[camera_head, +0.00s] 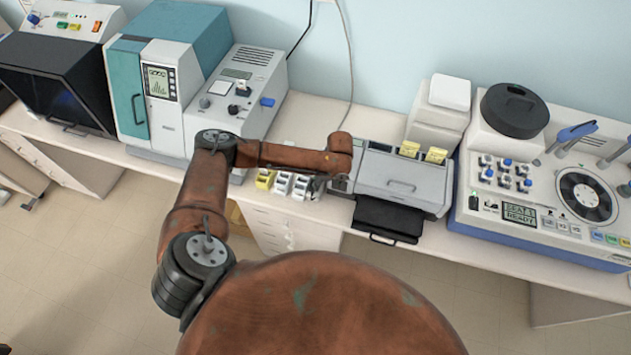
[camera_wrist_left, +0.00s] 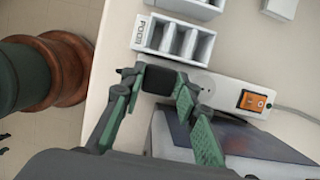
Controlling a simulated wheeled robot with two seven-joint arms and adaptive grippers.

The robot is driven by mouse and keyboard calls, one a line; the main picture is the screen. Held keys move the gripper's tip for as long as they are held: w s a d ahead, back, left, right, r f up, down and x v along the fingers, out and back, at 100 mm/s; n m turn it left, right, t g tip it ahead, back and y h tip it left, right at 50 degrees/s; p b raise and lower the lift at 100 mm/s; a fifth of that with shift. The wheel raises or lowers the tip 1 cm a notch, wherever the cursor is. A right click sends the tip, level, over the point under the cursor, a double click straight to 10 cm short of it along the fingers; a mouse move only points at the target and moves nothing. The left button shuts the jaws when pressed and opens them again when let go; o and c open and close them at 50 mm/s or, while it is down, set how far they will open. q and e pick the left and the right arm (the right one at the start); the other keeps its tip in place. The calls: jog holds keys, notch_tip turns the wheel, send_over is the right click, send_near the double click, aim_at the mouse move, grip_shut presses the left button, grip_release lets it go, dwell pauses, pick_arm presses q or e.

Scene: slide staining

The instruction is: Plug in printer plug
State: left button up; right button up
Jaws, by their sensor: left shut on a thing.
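My left gripper (camera_wrist_left: 157,84) is shut on a black plug (camera_wrist_left: 158,80) in the left wrist view. The plug is over the left end of a white power strip (camera_wrist_left: 224,91), and I cannot tell whether it is in a socket. The strip has an orange switch (camera_wrist_left: 252,101) and a grey cable at its right end. In the head view my left arm reaches over the bench beside the grey printer (camera_head: 405,170), and the gripper tips are mostly hidden. The printer has a black front tray (camera_head: 388,217). My right gripper is not in view.
White slide racks (camera_wrist_left: 177,40) stand close to the held plug, and a yellow one (camera_head: 265,179) is left of them. A grey instrument (camera_head: 240,100) and a teal machine (camera_head: 160,70) stand left. A white-and-blue staining machine (camera_head: 540,190) stands right. A cable (camera_head: 350,55) hangs on the wall.

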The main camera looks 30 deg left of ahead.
pick_arm(q)
jog(key=shift+f, duration=0.6)
dwell(0.3)
jog(key=o, duration=1.2)
jog(key=shift+c, duration=0.2)
jog(key=shift+r, duration=0.1)
jog(key=v, duration=1.1)
jog(key=shift+d+r, duration=0.2)
jog(key=shift+r, duration=0.2)
